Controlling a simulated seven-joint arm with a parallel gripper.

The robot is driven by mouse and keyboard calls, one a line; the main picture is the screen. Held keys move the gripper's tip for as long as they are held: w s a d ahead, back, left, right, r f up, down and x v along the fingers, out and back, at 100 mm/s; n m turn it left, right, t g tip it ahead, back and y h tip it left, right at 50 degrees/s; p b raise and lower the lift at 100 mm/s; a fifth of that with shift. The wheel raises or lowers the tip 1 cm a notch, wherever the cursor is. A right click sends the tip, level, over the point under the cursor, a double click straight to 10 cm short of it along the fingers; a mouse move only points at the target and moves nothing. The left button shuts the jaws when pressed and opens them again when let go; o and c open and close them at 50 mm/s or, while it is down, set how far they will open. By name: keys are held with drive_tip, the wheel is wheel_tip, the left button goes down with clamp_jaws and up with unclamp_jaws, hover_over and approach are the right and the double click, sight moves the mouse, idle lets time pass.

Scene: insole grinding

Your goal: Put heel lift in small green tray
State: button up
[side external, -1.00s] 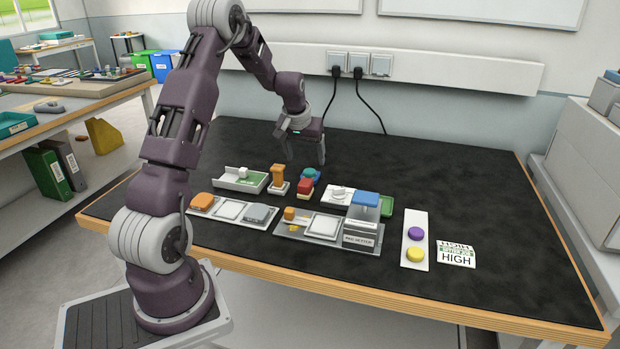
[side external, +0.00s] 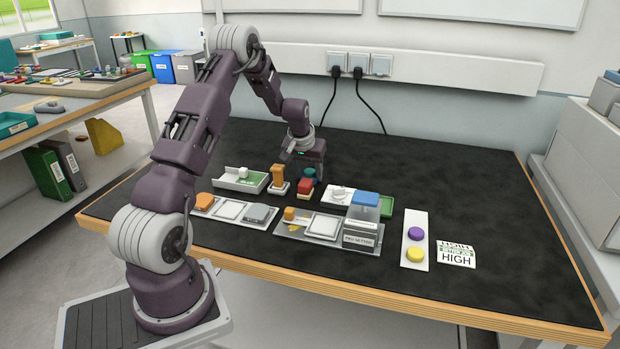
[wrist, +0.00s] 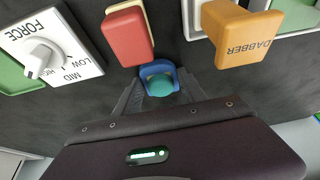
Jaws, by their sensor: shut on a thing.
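A small teal piece (wrist: 159,86), which looks like the heel lift, sits in a blue U-shaped holder (wrist: 157,69) in the wrist view. The blue holder is small and partly covered in the side view (side external: 309,171). My gripper (wrist: 160,94) is low at the holder, with its dark fingers on either side of the teal piece, shut on it. The gripper (side external: 307,170) hides part of this spot from the side. A green edge shows at the wrist view's left (wrist: 16,76).
A red block (wrist: 128,36) stands close by the holder, and an orange dabber (wrist: 240,35) beside it. The white force dial plate (wrist: 50,52) lies between the holder and the green tray.

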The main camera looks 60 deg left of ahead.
drive_tip(key=shift+c, duration=0.9)
wheel_tip(320, 180, up, 10)
drive_tip(key=w+d+r+m+t+h, duration=0.1)
drive_tip(key=d+r+m, duration=0.15)
drive_tip(key=d, duration=0.55)
drive_tip(key=w+d+r+m+h, duration=0.1)
drive_tip(key=d+r+m, duration=0.15)
drive_tip(key=d, duration=0.65)
drive_tip(key=s+d+r+m+h, duration=0.15)
drive_tip(key=d+m, duration=0.25)
drive_tip(key=d, duration=0.4)
drive_tip(key=s+d+m+h, duration=0.1)
drive_tip(key=s+d+m, duration=0.2)
drive_tip(key=d, duration=0.5)
drive_tip(key=s+f+n+y, duration=0.1)
drive_tip(key=s+f+n, duration=0.2)
wheel_tip(320, 180, up, 5)
drive_tip(key=w+a+m+h, duration=0.2)
drive_tip(key=w+a+m, duration=0.3)
drive_tip(key=w+a, duration=0.95)
drive_tip(key=shift+n+y, duration=0.25)
drive_tip(key=shift+n, duration=0.05)
drive_tip(key=f, duration=1.7)
drive_tip(key=shift+d, duration=0.4)
